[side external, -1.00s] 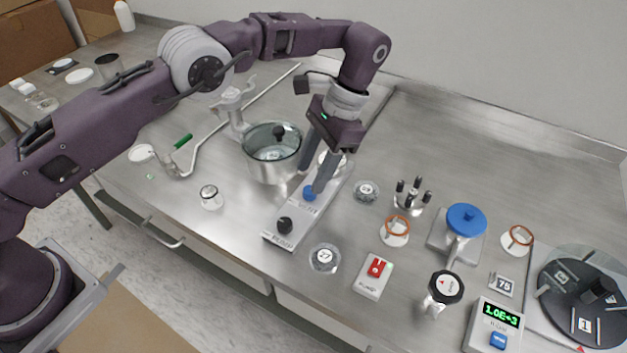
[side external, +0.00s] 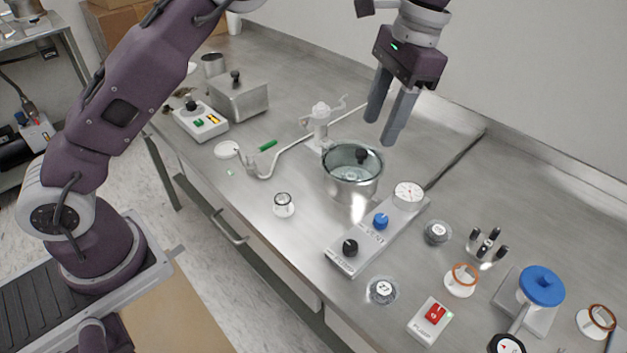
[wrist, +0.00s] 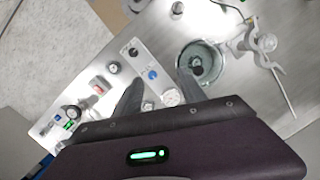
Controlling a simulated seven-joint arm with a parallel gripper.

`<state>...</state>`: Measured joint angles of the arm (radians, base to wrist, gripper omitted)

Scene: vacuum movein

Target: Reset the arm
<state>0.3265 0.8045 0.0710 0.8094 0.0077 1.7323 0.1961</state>
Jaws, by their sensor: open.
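My gripper (side external: 388,118) hangs above the steel bench, its two grey fingers apart with nothing between them. In the side view it appears above and behind the glass-lidded metal chamber (side external: 350,190). The chamber also shows in the wrist view (wrist: 197,62), just beyond one fingertip. My gripper (wrist: 157,82) shows there with its fingers spread. A control panel with a blue vent knob (side external: 380,221), a black knob (side external: 350,247) and a round gauge (side external: 408,194) lies beside the chamber. My fingers touch nothing.
A red-switch pump box (side external: 433,314), a blue-topped valve (side external: 541,286) and several small fittings stand at the right. A metal box (side external: 238,97) stands at the back left. A wall rises behind the bench.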

